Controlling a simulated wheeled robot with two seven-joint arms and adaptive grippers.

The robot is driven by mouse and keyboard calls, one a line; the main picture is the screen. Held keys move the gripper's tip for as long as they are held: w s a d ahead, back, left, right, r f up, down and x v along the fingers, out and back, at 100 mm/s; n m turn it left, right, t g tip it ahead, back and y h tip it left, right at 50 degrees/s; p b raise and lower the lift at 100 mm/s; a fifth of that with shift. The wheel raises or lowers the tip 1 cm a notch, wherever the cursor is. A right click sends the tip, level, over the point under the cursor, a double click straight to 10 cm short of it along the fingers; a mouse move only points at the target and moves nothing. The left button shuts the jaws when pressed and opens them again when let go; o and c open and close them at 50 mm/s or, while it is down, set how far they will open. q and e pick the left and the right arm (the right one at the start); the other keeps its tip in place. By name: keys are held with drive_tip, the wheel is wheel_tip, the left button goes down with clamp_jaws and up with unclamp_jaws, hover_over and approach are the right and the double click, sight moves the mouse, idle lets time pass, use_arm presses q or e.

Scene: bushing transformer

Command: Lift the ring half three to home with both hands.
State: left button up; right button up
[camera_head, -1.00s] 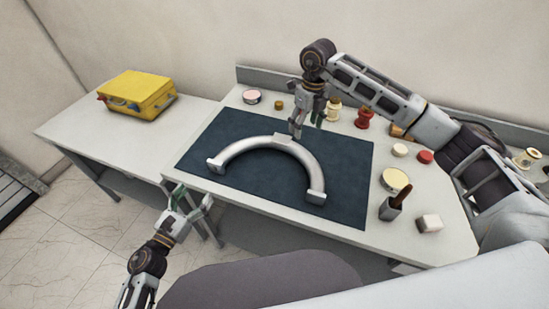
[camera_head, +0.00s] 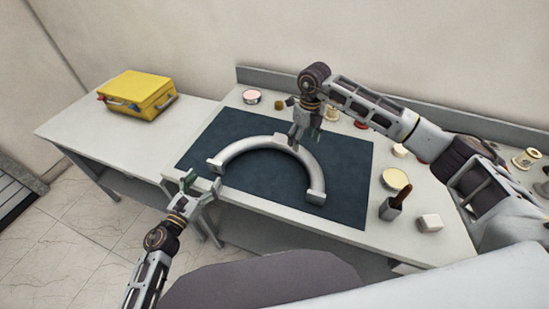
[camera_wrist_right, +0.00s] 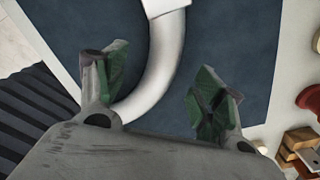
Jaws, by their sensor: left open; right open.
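The ring half (camera_head: 304,158) is a pale metal half ring lying on a dark blue mat (camera_head: 345,170), with its two flanged ends toward the table's front edge. My left gripper (camera_head: 203,180) is open and empty at the front edge of the table, close to the ring's left end. My right gripper (camera_head: 300,140) is above the ring's far right arc and covers part of it. In the right wrist view the ring (camera_wrist_right: 163,55) passes between the open green-padded fingers of this gripper (camera_wrist_right: 160,90). I cannot tell whether they touch it.
A yellow case (camera_head: 140,93) stands on the left table. Spools and small parts stand along the back, partly behind my right arm. A round tin (camera_head: 395,180), a dark cup (camera_head: 389,209) and a white block (camera_head: 429,222) are on the right. The mat's left part is clear.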

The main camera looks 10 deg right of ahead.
sight(214, 167)
use_arm(q)
drive_tip(key=shift+x, duration=3.9)
use_arm(e)
drive_tip(key=shift+a+f, duration=0.15)
drive_tip(key=shift+f, duration=3.7)
use_arm(q)
drive_tip(key=shift+c, duration=0.3)
use_arm(e)
drive_tip(key=shift+c, duration=0.2)
use_arm(q)
drive_tip(key=c, duration=1.4)
use_arm(e)
drive_tip(key=c, duration=1.4)
use_arm(q)
drive_tip(key=shift+r, duration=0.1)
drive_tip(key=shift+c, duration=1.4)
use_arm(e)
clamp_jaws()
